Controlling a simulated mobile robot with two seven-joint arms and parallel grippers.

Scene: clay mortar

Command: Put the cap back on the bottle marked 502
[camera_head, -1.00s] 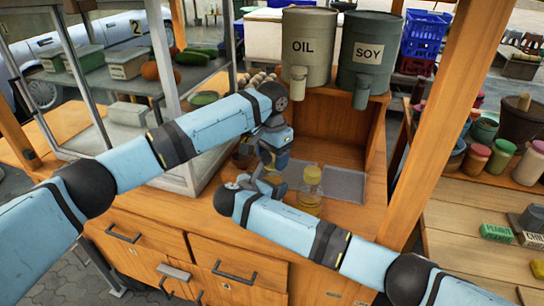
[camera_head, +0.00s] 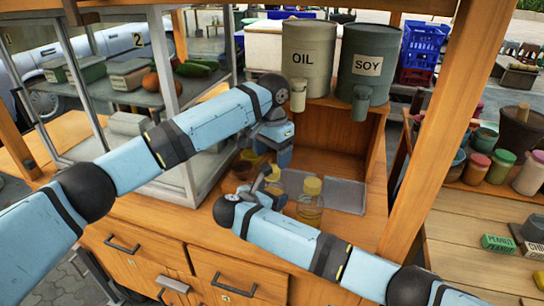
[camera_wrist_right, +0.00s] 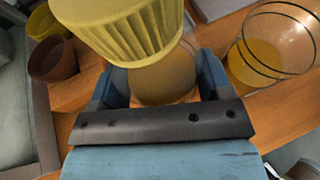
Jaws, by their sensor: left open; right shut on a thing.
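My right gripper (camera_head: 265,195) is shut on an amber bottle, low over the wooden counter. In the right wrist view, its two blue fingers flank the bottle (camera_wrist_right: 165,82). A ribbed yellow cap (camera_wrist_right: 125,25) is at the bottle's top, close to the camera; I cannot tell whether it is fully seated. The yellow cap shows small in the head view (camera_head: 273,173). My left gripper (camera_head: 272,164) is open, pointing down just above it, its fingertips partly hidden. No 502 mark is legible.
Small bowls (camera_wrist_right: 52,58) stand to the left. A grey tray (camera_head: 345,196) lies behind, under OIL (camera_head: 305,62) and SOY (camera_head: 367,70) containers. A glass case flanks the left.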

